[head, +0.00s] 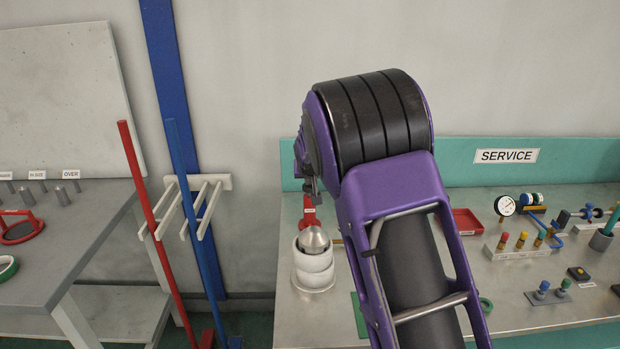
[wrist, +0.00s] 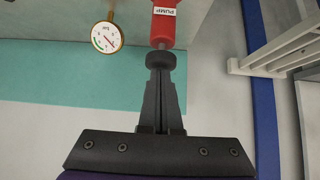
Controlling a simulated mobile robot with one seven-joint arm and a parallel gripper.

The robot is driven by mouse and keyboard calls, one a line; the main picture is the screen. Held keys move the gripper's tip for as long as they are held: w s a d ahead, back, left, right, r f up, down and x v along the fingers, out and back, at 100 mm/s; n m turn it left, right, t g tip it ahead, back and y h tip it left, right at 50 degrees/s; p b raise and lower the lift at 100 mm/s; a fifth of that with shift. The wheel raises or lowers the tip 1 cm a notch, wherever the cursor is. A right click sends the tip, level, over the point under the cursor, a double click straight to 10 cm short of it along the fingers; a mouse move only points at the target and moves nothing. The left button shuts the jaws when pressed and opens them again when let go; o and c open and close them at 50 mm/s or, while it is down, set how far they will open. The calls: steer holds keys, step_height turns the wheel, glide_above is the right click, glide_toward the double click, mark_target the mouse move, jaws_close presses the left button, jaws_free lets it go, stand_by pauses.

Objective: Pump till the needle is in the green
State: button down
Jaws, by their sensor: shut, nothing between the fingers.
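The red pump (wrist: 163,22), labelled PUMP, shows at the top of the wrist view, with a metal rod and a black knob (wrist: 160,60) at its near end. My gripper (wrist: 162,76) is shut and empty, its fingertips at the knob; I cannot tell whether they touch it. A round brass-rimmed gauge (wrist: 107,38) is beside the pump. A green band shows at its lower left and a red mark at its right; I cannot read the needle surely. In the head view, part of the red pump (head: 310,215) shows left of my arm, which hides that gauge.
A silver-topped white cylinder (head: 314,262) stands on the bench (head: 520,310) in front of the pump. Red (head: 150,210) and blue (head: 190,200) poles stand left.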

steer(key=shift+s+f, duration=0.15)
steer(key=shift+f, duration=0.1)
steer(key=s+r+p, duration=0.1)
steer(key=s+r, duration=0.6)
steer(key=r, duration=0.4)
steer(key=shift+r+p, duration=0.3)
steer(key=shift+p, duration=0.05)
steer(key=shift+w, duration=0.1)
stand_by(0.4)
step_height(320, 180, up, 4)
steer(key=shift+w+r+b, duration=0.1)
steer(key=shift+r+b, duration=0.1)
steer(key=shift+b, duration=0.25)
